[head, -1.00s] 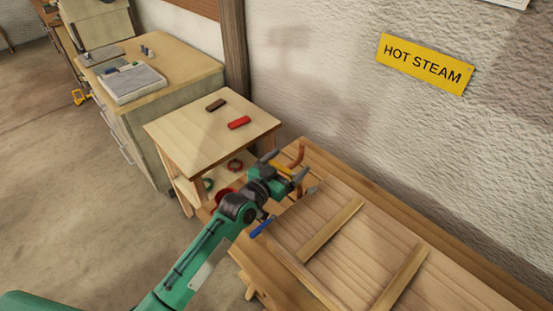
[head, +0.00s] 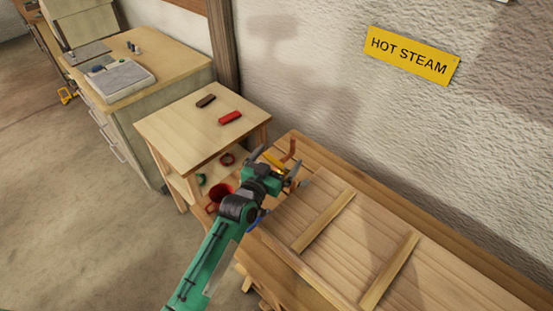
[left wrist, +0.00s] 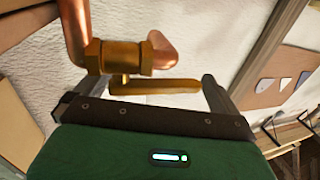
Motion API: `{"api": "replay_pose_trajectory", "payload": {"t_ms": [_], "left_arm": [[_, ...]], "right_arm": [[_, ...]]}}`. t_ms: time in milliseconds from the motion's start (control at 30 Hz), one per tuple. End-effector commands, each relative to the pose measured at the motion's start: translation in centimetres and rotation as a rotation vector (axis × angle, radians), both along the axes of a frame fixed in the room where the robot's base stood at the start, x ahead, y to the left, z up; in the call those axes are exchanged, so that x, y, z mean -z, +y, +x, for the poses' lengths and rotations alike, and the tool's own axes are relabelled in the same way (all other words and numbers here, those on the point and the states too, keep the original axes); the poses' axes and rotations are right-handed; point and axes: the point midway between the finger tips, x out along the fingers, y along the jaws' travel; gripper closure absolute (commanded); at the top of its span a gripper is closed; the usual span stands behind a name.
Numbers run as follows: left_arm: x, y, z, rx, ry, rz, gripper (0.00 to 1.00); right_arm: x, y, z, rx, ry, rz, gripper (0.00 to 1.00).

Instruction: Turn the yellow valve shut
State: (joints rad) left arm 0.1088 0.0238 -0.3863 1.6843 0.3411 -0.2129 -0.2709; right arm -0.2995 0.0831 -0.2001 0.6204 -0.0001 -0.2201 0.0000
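The yellow valve lever (head: 273,160) sits by an upright copper pipe (head: 292,151) at the workbench's far left end. In the left wrist view, the lever (left wrist: 155,86) lies crosswise below a brass valve body (left wrist: 118,58) on the copper pipe. My left gripper (head: 276,163) is at the valve. Its fingers are wide apart, one on each side of the lever, in the left wrist view (left wrist: 140,90). The lever's free end is close to the right-hand finger; I cannot tell whether they touch. The gripper partly hides the valve in the head view. My right gripper is not in view.
A slatted wooden panel (head: 345,235) lies on the bench right of my gripper. A blue object (head: 258,218) is partly hidden beside my arm. A small shelf table (head: 180,135) stands left, with a red mug (head: 219,192) below. A HOT STEAM sign (head: 412,54) hangs on the wall.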

Motion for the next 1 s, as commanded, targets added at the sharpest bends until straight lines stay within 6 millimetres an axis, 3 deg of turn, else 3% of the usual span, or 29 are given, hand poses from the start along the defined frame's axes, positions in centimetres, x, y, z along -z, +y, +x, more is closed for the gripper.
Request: {"api": "replay_pose_trajectory", "payload": {"t_ms": [267,800,1000], "left_arm": [[0.3,0.6,-1.2,0.000,0.001,0.000,0.00],[0.4,5.1,-10.4,0.000,0.001,0.003,0.00],[0.2,5.9,-12.1,0.000,0.001,0.000,0.00]], "right_arm": [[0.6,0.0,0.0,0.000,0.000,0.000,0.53],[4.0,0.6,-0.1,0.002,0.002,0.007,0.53],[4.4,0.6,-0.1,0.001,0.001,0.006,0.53]]}}
